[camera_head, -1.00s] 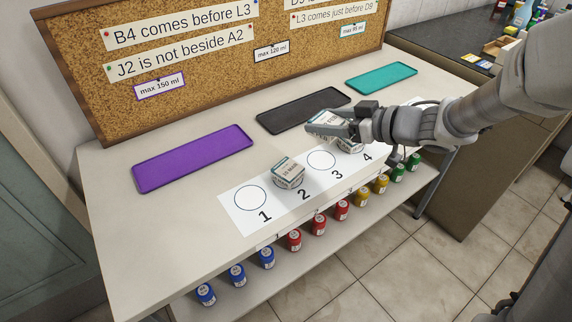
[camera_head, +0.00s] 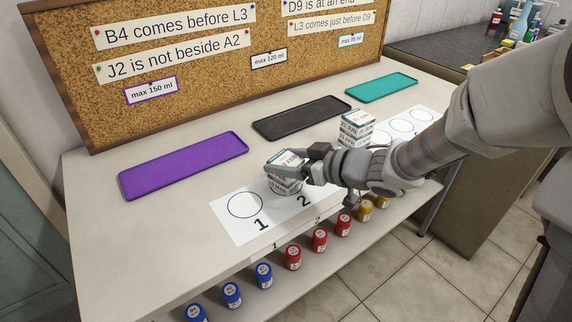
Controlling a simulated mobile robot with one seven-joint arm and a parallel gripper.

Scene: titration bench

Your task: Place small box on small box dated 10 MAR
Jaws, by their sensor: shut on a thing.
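My gripper (camera_head: 303,163) is shut on a small white box (camera_head: 287,157) with a printed date label. The held box is tilted slightly and sits directly over another small box (camera_head: 284,186) at circle 2 of the numbered white strip (camera_head: 228,215). I cannot tell whether the two boxes touch. The lower box's date is mostly hidden by the gripper and the held box. A stack of small dated boxes (camera_head: 357,127) stands to the right, behind my gripper; one label seems to read JUN.
Circle 1 (camera_head: 245,204) is empty. Purple (camera_head: 185,165), black (camera_head: 301,118) and teal (camera_head: 382,87) trays lie empty behind. Coloured bottles (camera_head: 293,257) stand on the lower shelf in front. A corkboard (camera_head: 200,65) rises at the back.

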